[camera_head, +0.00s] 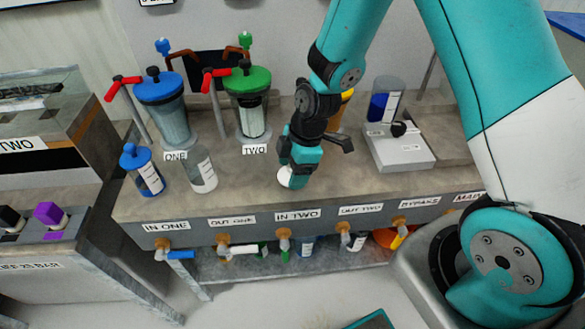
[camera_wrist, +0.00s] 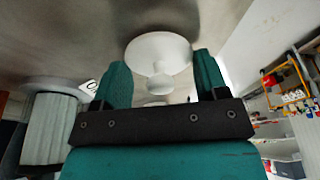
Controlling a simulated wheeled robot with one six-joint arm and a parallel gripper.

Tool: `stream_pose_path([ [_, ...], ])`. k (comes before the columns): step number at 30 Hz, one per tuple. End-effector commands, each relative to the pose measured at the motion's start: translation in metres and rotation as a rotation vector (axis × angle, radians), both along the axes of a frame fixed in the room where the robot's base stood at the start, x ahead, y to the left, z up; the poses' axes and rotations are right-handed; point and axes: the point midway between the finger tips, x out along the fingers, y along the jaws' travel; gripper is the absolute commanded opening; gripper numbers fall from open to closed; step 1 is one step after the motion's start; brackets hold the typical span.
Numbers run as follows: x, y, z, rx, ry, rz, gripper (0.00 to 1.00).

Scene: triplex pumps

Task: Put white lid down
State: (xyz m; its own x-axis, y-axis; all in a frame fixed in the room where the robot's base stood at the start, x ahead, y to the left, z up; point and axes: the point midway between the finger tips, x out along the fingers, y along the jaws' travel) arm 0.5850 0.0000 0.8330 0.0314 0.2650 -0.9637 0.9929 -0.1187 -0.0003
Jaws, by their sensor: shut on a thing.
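The white lid (camera_head: 284,178) is at the tip of my gripper (camera_head: 294,166), low over the bench top, right of the label TWO. In the wrist view the lid (camera_wrist: 158,47) is a round white disc with a knob toward my gripper (camera_wrist: 160,82). The two teal fingers are on either side of the knob, and my gripper is shut on the lid. The disc is very close to the bench surface; I cannot tell whether it touches. My fingers hide part of the lid in the head view.
A clear jar (camera_head: 202,172) and a blue-capped bottle (camera_head: 142,172) stand to the left. Blue-topped (camera_head: 163,108) and green-topped (camera_head: 249,104) vessels stand behind. A grey scale (camera_head: 399,150) stands to the right. The bench front edge (camera_head: 245,220) is close; bare bench lies between jar and gripper.

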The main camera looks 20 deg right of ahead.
Motion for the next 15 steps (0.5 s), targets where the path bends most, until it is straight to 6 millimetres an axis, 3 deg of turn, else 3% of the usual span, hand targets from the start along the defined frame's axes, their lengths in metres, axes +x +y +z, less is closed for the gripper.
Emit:
stream_pose_path([
  [11,0.0002,0.0001,-0.0063,0.000,-0.001,0.000,0.45],
  [12,0.0002,0.0000,-0.0065,0.000,-0.001,0.000,0.69],
  [15,0.0000,0.0001,-0.0056,0.000,-0.001,0.000,0.92],
])
